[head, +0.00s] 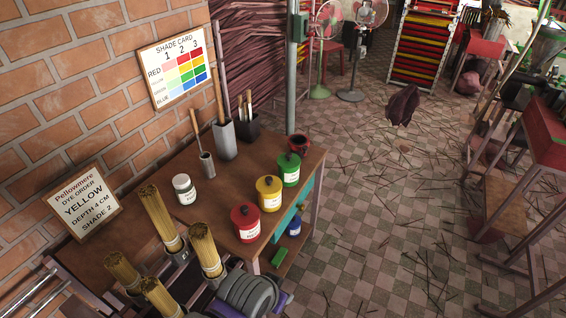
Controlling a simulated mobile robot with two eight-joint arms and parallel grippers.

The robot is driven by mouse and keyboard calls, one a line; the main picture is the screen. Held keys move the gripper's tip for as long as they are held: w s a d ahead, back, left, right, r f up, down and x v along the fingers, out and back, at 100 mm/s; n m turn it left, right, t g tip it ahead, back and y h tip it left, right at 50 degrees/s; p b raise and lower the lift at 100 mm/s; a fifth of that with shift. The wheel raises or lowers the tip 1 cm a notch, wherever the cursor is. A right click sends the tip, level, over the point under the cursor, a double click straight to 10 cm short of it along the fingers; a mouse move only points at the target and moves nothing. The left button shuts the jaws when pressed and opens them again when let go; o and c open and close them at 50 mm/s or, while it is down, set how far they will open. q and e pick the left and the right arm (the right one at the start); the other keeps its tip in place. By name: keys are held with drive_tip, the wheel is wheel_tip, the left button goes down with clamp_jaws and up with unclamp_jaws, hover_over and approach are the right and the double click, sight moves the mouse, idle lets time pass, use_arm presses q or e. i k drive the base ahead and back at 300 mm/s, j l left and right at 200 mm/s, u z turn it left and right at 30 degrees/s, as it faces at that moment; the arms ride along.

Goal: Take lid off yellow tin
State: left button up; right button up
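The yellow tin (269,197) stands upright on the wooden table (232,185), near its right edge. Its yellow lid (268,183) sits on top and has a small dark knob. A pale label faces the front. The red tin (246,223) stands just in front of it to the left, and the green tin (289,170) stands just behind it to the right. Both also have lids with dark knobs.
A white jar (184,189), grey tool holders (224,140) and a dark red pot (300,144) are on the table. Bundles of sticks (206,250) stand in front. A blue tin (294,227) sits lower down.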

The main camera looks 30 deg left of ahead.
sight(267, 185)
drive_tip(key=i+u, duration=0.4)
drive_tip(key=i+l+u, duration=0.45)
drive_tip(key=i+u, duration=0.15)
drive_tip(key=u, duration=0.15)
drive_tip(key=i+l+u, duration=0.2)
drive_tip(key=u, duration=0.2)
drive_tip(key=i+l+u, duration=0.15)
drive_tip(key=l+u, duration=0.25)
drive_tip(key=i+l+u, duration=0.15)
drive_tip(key=l+u, duration=1)
drive_tip(key=i+l, duration=0.05)
drive_tip(key=l, duration=0.05)
